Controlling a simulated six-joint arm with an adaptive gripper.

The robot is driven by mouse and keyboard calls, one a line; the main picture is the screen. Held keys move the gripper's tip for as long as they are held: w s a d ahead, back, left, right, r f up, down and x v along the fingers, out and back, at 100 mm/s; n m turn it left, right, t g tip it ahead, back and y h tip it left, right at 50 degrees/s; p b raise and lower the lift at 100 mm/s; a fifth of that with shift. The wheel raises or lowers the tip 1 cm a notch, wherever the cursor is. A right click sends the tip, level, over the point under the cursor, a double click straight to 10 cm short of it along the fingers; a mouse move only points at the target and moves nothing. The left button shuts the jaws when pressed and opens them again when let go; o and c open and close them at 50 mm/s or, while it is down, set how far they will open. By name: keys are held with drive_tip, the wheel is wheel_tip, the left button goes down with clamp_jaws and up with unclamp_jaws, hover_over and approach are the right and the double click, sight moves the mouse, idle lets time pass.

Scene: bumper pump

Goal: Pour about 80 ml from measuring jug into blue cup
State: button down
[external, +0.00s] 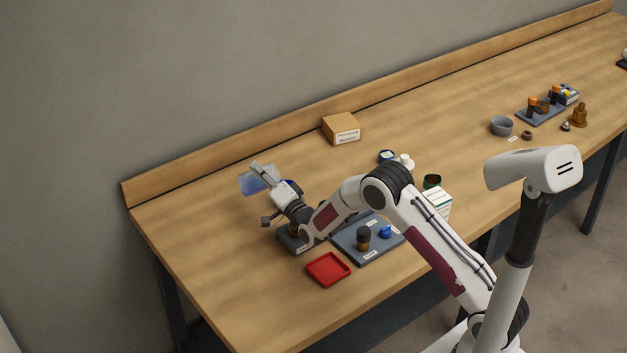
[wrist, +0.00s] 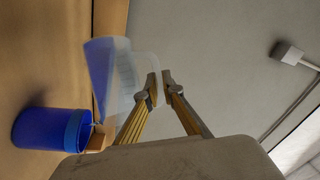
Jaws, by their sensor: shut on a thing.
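The measuring jug (wrist: 125,72) is clear, with blue liquid inside. In the wrist view my gripper (wrist: 160,88) is shut on its handle side and the jug looks tilted; it also shows in the external view (external: 252,181), above the table's left end. My gripper shows there too (external: 268,175). The blue cup (wrist: 42,128) stands on the table, lower than the jug and apart from it in the wrist view. In the external view a patch of blue shows beside my gripper, partly hidden; I cannot tell if it is the cup. No pouring stream is clear.
A red tray (external: 328,270) and a grey tray (external: 352,246) with small items lie in front of my arm. A cardboard box (external: 341,130) stands at the back ledge. Several containers stand right of my arm. The table's far left corner is clear.

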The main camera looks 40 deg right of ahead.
drive_tip(key=shift+s+r, duration=0.15)
idle(0.6)
drive_tip(key=shift+s+d+r+m+t, duration=0.35)
drive_tip(key=shift+s+d+m+t, duration=0.15)
drive_tip(key=shift+d+m, duration=0.3)
idle(1.2)
drive_tip(key=shift+w+a, duration=0.1)
drive_tip(key=shift+a, duration=0.1)
drive_tip(key=shift+w+a+f+n+g, duration=0.15)
drive_tip(key=shift+w+a+f+n, duration=0.1)
drive_tip(key=shift+a+n, duration=0.2)
drive_tip(key=shift+w+a+f+n+g, duration=0.1)
drive_tip(key=shift+w+a+n+g, duration=0.1)
drive_tip(key=shift+a+n, duration=0.2)
drive_tip(key=shift+w+a+f+n+g, duration=0.3)
drive_tip(key=shift+a+f+n+g, duration=0.15)
drive_tip(key=shift+n, duration=0.4)
drive_tip(key=shift+w+a+r+n+g, duration=0.1)
drive_tip(key=shift+w+a+n+g, duration=0.25)
drive_tip(key=shift+n, duration=0.35)
drive_tip(key=shift+f+n, duration=0.3)
drive_tip(key=shift+f, duration=0.1)
drive_tip(key=shift+a+f+g, duration=0.1)
drive_tip(key=shift+f+g, duration=0.05)
drive_tip(key=shift+g, duration=0.1)
